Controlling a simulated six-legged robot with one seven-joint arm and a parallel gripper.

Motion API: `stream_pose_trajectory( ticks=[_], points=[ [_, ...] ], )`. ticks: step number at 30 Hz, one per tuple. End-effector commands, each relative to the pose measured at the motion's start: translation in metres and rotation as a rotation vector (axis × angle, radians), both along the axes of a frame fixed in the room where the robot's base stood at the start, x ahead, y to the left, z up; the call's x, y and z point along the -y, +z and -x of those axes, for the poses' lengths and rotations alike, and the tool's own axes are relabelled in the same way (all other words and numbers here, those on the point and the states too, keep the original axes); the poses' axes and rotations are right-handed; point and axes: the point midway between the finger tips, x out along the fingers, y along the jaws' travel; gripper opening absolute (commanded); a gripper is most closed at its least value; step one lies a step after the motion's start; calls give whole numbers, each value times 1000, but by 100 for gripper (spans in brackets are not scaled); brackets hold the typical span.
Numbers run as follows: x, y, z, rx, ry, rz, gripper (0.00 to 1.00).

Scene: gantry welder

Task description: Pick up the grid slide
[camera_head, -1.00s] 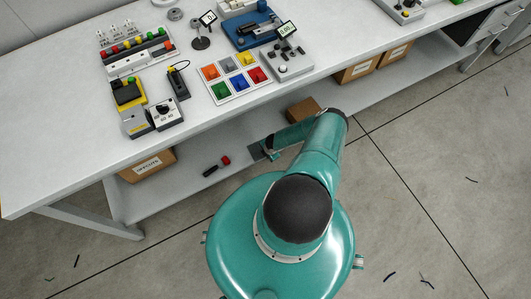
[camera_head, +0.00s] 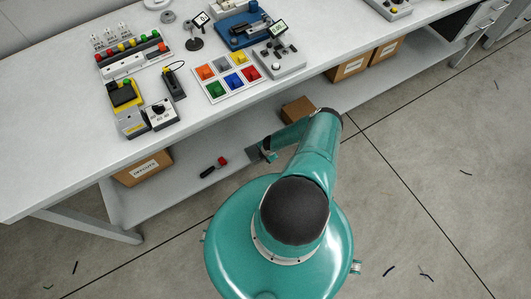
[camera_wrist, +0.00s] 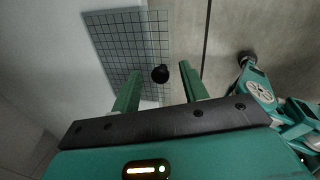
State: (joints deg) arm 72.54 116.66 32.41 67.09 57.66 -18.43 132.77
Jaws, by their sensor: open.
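The grid slide (camera_wrist: 118,42) is a grey plate ruled with dark grid lines, with a round black knob (camera_wrist: 160,73) near its edge. It lies on the white lower shelf, partly beyond the edge. In the wrist view my gripper (camera_wrist: 158,70) is open, its two green fingers apart on either side of the knob. I cannot tell whether the fingertips are level with the knob. In the head view a small grey piece of the slide (camera_head: 253,154) shows beside my gripper (camera_head: 266,151); my arm hides part of it.
The lower shelf (camera_head: 180,195) holds cardboard boxes (camera_head: 298,107) and a black and red item (camera_head: 213,168). The white bench top (camera_head: 60,145) overhangs it, with coloured bins (camera_head: 236,79) and instruments. The floor to the right is open.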

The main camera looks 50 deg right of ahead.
Motion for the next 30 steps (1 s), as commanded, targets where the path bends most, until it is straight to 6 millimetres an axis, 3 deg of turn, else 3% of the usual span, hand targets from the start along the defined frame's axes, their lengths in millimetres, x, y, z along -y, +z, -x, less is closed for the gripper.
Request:
stream_pose_trajectory(
  ticks=[8,21,30],
  points=[
    [1,29,6,2,-3,-1,44],
    [-1,113,25,2,1,1,44],
    [-3,134,30,1,0,1,44]
  ],
)
